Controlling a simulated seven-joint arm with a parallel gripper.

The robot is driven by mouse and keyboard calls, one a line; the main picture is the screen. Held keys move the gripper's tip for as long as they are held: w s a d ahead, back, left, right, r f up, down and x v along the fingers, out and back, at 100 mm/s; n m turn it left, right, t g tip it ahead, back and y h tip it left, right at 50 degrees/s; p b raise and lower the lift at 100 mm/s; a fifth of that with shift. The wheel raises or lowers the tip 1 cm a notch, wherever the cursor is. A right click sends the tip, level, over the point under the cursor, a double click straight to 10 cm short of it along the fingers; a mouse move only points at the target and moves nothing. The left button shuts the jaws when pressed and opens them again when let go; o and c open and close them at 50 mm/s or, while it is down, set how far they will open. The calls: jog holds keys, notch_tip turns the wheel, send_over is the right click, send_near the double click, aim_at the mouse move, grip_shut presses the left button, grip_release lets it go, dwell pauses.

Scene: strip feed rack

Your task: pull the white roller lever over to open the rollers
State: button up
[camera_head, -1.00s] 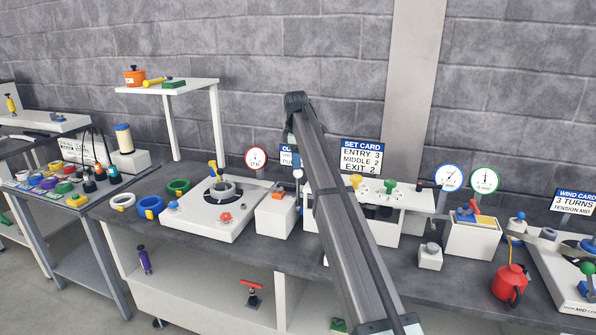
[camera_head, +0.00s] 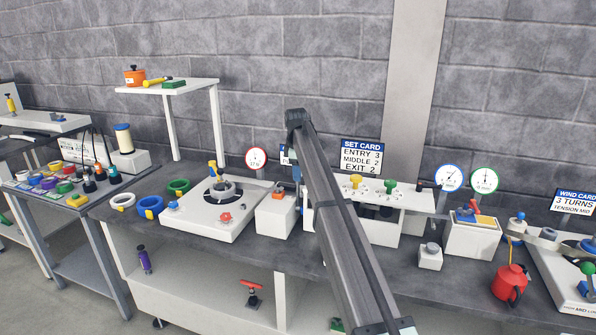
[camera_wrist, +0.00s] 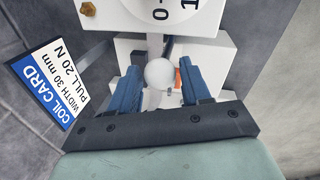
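The white roller lever's round knob (camera_wrist: 160,74) shows in the wrist view, with a pale stem or bar behind it. My gripper (camera_wrist: 159,65) has its two blue fingers apart, one on each side of the knob near the fingertips. Narrow gaps seem to show between knob and fingers; I cannot tell whether either touches. In the head view my arm crosses in front of the white roller unit (camera_head: 388,212), and the fingers and the lever knob cannot be made out clearly.
A white box with an orange part (camera_head: 276,215) stands left of my arm, beside the coil turntable unit (camera_head: 205,222). The set card (camera_head: 361,158) stands behind the roller unit. The coil card (camera_wrist: 45,82) is close on the left in the wrist view. A red can (camera_head: 509,285) stands at the right.

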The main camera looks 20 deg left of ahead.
grip_shut()
jog(key=shift+s, duration=0.15)
